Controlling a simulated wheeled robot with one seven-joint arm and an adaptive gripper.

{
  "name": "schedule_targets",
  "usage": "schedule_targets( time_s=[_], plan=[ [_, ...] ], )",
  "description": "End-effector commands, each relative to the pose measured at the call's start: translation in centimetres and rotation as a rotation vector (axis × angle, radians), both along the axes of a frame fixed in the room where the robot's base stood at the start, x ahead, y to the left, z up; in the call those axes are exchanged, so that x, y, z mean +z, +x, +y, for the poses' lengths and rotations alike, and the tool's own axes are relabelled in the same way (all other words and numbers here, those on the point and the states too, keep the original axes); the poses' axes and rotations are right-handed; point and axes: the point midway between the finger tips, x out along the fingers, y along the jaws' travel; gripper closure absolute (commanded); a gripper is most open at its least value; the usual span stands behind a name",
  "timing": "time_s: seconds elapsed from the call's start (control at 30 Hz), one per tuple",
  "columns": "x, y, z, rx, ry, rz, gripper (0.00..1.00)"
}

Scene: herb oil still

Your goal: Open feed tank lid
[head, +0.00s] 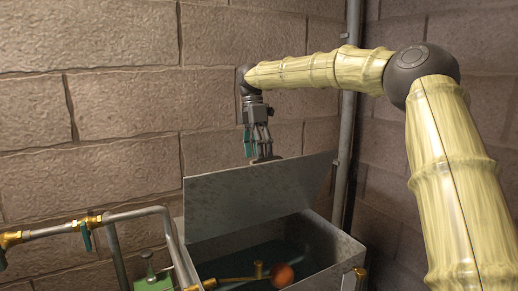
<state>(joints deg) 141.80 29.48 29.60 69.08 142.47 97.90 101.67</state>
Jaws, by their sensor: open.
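The feed tank (353,252) is a grey metal box at the lower middle of the head view. Its flat grey lid (255,201) is tilted up, nearly upright, and the tank's mouth is uncovered. Dark liquid, a brass fitting (259,268) and an orange-brown ball (283,275) show inside. My gripper (262,157) is open and points down at the lid's top edge. Its fingertips are partly hidden behind that edge, so I cannot tell whether they touch the lid.
A grey pipe with brass fittings (93,219) and teal handles runs along the left to the tank. A green item (154,284) stands at the tank's lower left. A vertical pipe (348,120) runs up the block wall (110,110) behind. The space above the lid at left is clear.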

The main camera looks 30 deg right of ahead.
Motion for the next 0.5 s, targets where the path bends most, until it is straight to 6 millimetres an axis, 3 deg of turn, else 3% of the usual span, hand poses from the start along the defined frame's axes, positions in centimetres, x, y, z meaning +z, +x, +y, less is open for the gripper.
schedule_targets(
  time_s=[0.03,0.5],
  plan=[
    [-1.06,0.07,0.05,0.001,-0.001,0.008,0.55],
    [-0.56,0.18,0.09,0.001,0.0,0.005,0.57]
  ],
)
